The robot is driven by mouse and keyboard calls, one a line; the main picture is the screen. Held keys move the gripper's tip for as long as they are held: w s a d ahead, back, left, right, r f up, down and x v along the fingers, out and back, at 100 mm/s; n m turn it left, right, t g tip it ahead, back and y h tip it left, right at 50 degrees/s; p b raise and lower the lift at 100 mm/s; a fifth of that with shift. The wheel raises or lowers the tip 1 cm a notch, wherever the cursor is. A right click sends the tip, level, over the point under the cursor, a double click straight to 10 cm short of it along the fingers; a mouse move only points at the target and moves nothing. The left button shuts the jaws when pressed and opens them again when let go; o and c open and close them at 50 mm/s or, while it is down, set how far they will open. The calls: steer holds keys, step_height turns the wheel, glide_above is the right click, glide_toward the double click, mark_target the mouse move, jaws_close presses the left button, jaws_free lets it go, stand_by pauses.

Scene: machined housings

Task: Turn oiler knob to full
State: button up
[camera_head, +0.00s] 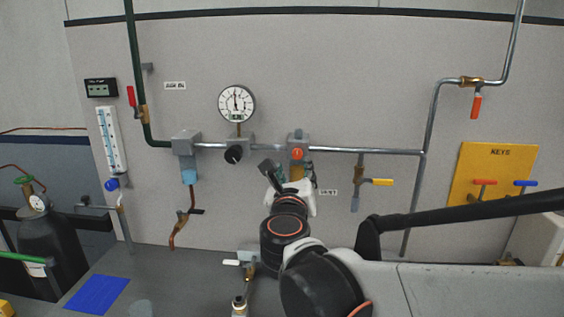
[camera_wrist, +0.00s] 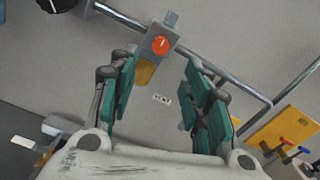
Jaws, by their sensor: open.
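The oiler is a grey block (camera_head: 298,137) on the wall pipe with a round orange-red knob (camera_head: 297,153) on its front and an amber bowl below. In the wrist view the knob (camera_wrist: 159,44) shows a small pale mark near its top; its scale is too small to read. The amber bowl (camera_wrist: 145,71) shows just under it. My gripper (camera_head: 289,173) is open and empty, just below and in front of the oiler in the head view. In the wrist view its green-padded fingers (camera_wrist: 160,72) stand apart, with the knob beyond their tips, untouched. The bowl is partly hidden by my left finger.
A pressure gauge (camera_head: 237,104) and a black knob (camera_head: 233,155) are left of the oiler. A yellow-handled valve (camera_head: 381,182) is on the right. A yellow KEYS board (camera_head: 487,166) hangs farther right. The grey bench (camera_head: 190,275) lies below, with a blue mat (camera_head: 97,294).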

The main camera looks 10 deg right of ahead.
mark_target(297, 155)
steer(key=b+x, duration=0.2)
steer(key=x, duration=0.9)
steer(key=shift+b, duration=0.3)
jaws_close()
